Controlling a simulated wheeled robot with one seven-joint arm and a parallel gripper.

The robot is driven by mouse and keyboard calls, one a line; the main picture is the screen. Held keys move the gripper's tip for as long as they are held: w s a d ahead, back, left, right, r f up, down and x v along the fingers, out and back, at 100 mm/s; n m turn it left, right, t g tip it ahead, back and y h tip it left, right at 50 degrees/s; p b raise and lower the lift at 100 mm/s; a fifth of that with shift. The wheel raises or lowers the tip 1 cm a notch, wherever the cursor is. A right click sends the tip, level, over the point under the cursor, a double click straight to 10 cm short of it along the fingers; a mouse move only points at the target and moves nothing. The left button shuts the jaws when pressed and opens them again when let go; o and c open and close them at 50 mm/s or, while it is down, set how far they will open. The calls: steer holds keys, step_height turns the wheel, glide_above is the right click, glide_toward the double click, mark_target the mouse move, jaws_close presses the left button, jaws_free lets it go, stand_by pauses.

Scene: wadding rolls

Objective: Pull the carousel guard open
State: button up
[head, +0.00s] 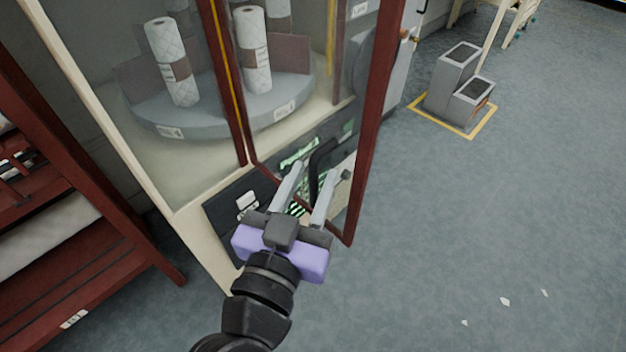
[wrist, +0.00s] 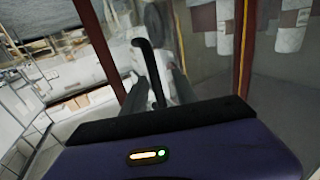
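The carousel guard (head: 371,130) is a clear panel in a dark red frame. It stands partly open, its lower right corner swung out from the cabinet. Its black bar handle (head: 314,172) is on the panel; the handle also shows in the wrist view (wrist: 149,62). My gripper (head: 309,180) is open, its two grey fingers apart on either side of the handle. I cannot tell whether either finger touches it. The fingers also show in the wrist view (wrist: 157,82). Behind the glass, the round grey carousel (head: 205,122) carries white wadding rolls (head: 172,62).
A dark red rack (head: 110,225) stands close on the left. A control panel with green lights (head: 298,158) is seen low on the cabinet. A grey two-step unit (head: 455,82) stands in a yellow floor outline at the right. The floor (head: 480,220) at right is mostly clear, with small white scraps.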

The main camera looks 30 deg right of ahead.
steer(key=shift+s, duration=0.1)
steer(key=v, duration=0.7)
steer(key=shift+s+a, duration=0.15)
steer(key=shift+a, duration=0.1)
stand_by(0.4)
